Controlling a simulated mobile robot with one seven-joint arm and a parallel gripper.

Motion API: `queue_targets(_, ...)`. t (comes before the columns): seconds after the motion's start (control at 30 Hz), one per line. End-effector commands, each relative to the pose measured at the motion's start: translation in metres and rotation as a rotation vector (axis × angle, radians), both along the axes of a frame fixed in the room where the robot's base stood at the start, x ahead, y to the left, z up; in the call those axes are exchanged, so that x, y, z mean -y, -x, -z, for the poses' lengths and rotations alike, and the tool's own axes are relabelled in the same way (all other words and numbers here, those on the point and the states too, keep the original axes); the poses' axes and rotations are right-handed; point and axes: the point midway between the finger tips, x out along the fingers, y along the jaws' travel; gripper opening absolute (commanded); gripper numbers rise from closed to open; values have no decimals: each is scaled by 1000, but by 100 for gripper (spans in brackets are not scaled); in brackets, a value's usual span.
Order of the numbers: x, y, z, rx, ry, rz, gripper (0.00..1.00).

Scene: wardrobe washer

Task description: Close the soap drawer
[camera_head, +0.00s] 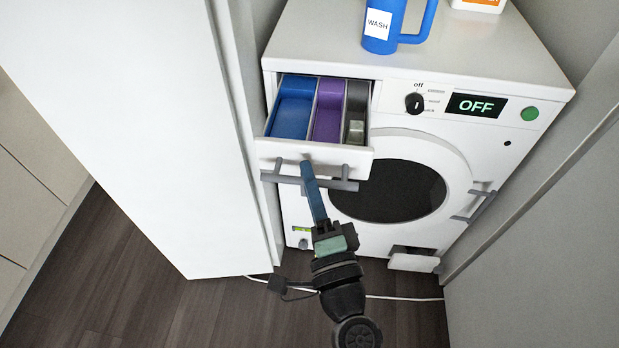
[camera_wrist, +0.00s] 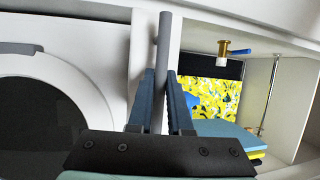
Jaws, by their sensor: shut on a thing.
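The soap drawer (camera_head: 270,155) stands pulled out at the top left of the white washer (camera_head: 520,150). Its blue, purple and grey compartments show from above in the head view. A grey bar handle (camera_head: 338,185) runs across the drawer front. My gripper (camera_head: 307,170) reaches up from below to this handle. In the wrist view, the blue fingers of my gripper (camera_wrist: 161,92) are shut on the grey handle bar (camera_wrist: 164,45), one on each side. The exact contact is partly hidden in the head view by the fingers.
A blue WASH jug (camera_head: 385,22) stands on the washer top. The dark round door (camera_head: 388,190) is shut. A small flap (camera_head: 412,262) sticks out low on the front. A white panel (camera_head: 120,110) stands close on the left. A shelf with folded cloths (camera_wrist: 225,130) shows in the wrist view.

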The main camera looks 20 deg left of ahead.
Motion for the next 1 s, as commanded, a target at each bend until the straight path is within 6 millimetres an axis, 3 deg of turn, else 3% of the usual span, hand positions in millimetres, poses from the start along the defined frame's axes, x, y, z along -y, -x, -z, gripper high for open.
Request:
queue_targets(0.73,0,-1,0,0,0,1,0)
queue_targets(1.0,-9,-30,1,5,0,-1,0)
